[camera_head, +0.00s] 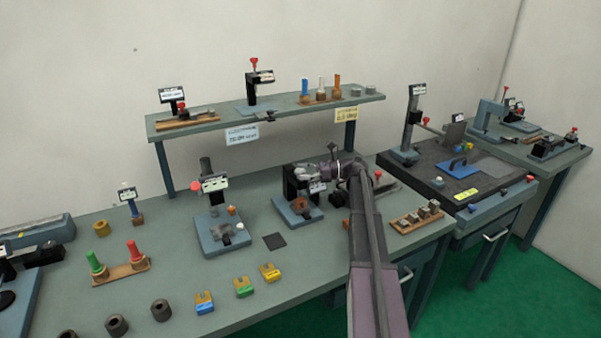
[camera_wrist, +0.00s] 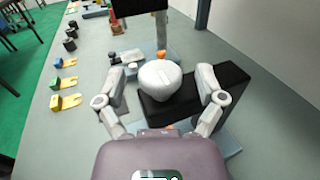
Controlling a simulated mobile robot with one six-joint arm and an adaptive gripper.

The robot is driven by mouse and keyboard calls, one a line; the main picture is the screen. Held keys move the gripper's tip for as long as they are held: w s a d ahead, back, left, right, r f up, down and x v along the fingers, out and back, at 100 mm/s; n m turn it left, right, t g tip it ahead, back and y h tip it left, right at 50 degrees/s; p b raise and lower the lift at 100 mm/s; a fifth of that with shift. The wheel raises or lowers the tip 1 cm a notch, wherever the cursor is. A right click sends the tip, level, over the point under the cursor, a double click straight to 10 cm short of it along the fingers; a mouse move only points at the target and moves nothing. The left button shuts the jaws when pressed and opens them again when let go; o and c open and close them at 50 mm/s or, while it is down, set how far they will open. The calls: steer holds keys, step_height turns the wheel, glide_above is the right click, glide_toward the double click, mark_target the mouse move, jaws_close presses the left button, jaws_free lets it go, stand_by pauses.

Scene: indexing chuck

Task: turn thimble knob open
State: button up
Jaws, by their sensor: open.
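A pale, rounded knob (camera_wrist: 160,82), which looks like the thimble knob, stands out beside a black block (camera_wrist: 215,90) in the wrist view. My gripper (camera_wrist: 161,74) is open, with one finger on the left and one on the right of the knob. Gaps show between the fingers and the knob; whether a tip touches it I cannot tell. In the head view my gripper (camera_head: 308,172) is at the top of a black stand on a blue-grey base (camera_head: 312,218). A brown round part (camera_head: 300,205) sits low on that stand. The knob is hidden there by my gripper.
To the left stands another fixture (camera_head: 222,235) with a post and a red knob. A raised shelf (camera_head: 270,113) runs behind. A wooden tray of metal blocks (camera_head: 416,216) lies to the right. Coloured blocks (camera_head: 243,287) lie near the front edge. A dark flat pad (camera_head: 274,241) lies between the fixtures.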

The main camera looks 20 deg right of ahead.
steer(key=v, duration=1.1)
steer(key=shift+d, duration=0.2)
stand_by(0.4)
